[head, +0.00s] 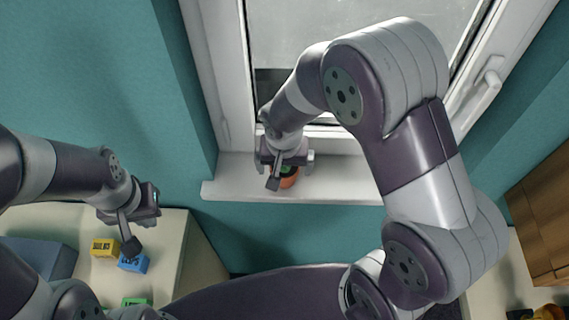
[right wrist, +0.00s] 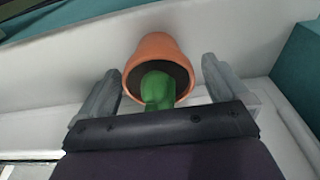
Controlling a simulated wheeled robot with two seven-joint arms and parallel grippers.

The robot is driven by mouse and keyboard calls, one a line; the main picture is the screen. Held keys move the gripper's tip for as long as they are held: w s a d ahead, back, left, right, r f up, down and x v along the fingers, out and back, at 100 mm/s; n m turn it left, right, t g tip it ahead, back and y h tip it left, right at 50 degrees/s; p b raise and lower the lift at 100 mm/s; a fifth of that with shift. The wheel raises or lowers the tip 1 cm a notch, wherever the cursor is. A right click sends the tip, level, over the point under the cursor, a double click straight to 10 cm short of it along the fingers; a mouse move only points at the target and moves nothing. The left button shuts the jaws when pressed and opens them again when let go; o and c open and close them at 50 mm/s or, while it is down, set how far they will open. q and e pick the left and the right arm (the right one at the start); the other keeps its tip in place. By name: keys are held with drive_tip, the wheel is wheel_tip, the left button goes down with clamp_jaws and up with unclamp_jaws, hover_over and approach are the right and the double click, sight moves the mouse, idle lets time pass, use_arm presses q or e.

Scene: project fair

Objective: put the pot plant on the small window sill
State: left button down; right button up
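The pot plant is an orange pot (head: 289,181) with a green plant, standing on the white window sill (head: 340,185) below the window. In the right wrist view the pot (right wrist: 157,50) shows its dark soil and green plant (right wrist: 157,90). My right gripper (head: 287,168) is just above it, partly hiding it in the head view. Its two fingers (right wrist: 162,85) are spread on either side of the pot, with gaps visible on both sides. My left gripper (head: 142,218) is open and empty, above the cream table at the left.
A yellow block (head: 104,247), a blue block (head: 133,263) and a green block (head: 136,301) lie on the cream table (head: 185,240). The window handle (head: 489,82) juts out at the right. The sill right of the pot is clear. A wooden cabinet (head: 540,220) stands far right.

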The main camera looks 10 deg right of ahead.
sight(284, 169)
drive_tip(key=r, duration=0.4)
drive_tip(key=s+r, duration=0.1)
drive_tip(key=r, duration=0.3)
drive_tip(key=s+r+b, duration=0.1)
drive_tip(key=r, duration=0.2)
drive_tip(key=shift+a+r, duration=0.25)
drive_tip(key=shift+r, duration=0.15)
drive_tip(key=s+d+f+n, duration=0.3)
drive_tip(key=s+d+f, duration=0.3)
drive_tip(key=d+f, duration=0.1)
drive_tip(key=shift+s+d, duration=0.4)
